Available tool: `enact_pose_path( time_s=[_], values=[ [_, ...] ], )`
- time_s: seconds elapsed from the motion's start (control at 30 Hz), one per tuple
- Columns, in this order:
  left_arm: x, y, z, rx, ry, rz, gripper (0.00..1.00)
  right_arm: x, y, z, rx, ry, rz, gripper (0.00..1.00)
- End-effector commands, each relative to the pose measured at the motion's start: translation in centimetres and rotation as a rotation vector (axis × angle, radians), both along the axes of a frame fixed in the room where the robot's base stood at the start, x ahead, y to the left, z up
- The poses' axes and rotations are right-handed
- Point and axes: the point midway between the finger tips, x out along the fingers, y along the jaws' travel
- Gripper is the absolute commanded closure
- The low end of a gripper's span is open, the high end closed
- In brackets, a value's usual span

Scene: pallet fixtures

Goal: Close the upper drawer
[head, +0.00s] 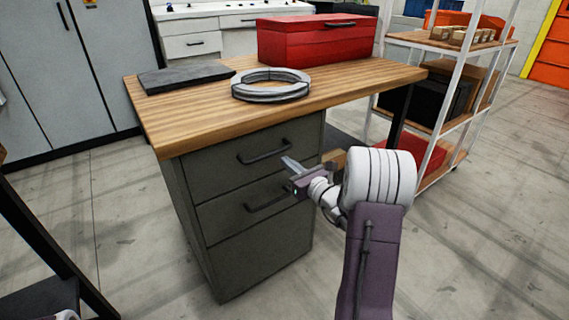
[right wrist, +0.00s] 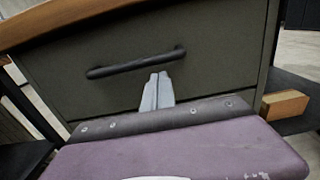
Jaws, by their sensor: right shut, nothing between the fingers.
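The dark grey drawer cabinet stands under the wooden workbench. Its upper drawer (head: 225,155) has a black bar handle (head: 263,151) and looks about flush with the drawer below; any small gap is too fine to tell. In the right wrist view the upper drawer front (right wrist: 110,90) fills most of the picture, with its handle (right wrist: 135,62) across it. My right gripper (head: 288,162) is shut and empty, its tips just in front of the drawer, near the handle's right end. My left gripper is not in view.
A lower drawer (head: 240,205) with its own handle sits beneath. The workbench top (head: 200,110) holds a grey ring (head: 270,92), a dark slab (head: 185,77) and a red toolbox (head: 315,40). A white-framed shelf (head: 440,130) stands at right. Floor in front is clear.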

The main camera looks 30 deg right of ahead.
Motion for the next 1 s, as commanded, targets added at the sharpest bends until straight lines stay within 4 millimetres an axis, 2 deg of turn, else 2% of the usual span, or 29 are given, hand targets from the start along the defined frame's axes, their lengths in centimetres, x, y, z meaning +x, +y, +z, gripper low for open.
enact_pose_path(
  time_s=[0.4, 0.5, 0.9, 0.97, 1.0],
  values=[
    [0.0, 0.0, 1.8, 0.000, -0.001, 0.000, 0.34, -7.5, -0.8, 0.2, 0.003, 0.001, -0.007, 1.00],
    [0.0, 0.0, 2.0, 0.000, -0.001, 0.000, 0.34, -8.6, -0.9, 0.1, 0.001, 0.001, -0.004, 1.00],
    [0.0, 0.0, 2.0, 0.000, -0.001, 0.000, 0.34, -9.2, -0.8, 0.0, 0.000, 0.000, -0.001, 1.00],
    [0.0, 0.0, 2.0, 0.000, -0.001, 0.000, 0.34, -8.9, -0.3, 0.0, 0.000, 0.000, 0.012, 1.00],
    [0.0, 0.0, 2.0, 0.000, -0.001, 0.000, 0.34, -8.5, 0.7, 0.1, -0.002, -0.001, 0.039, 1.00]
  ],
)
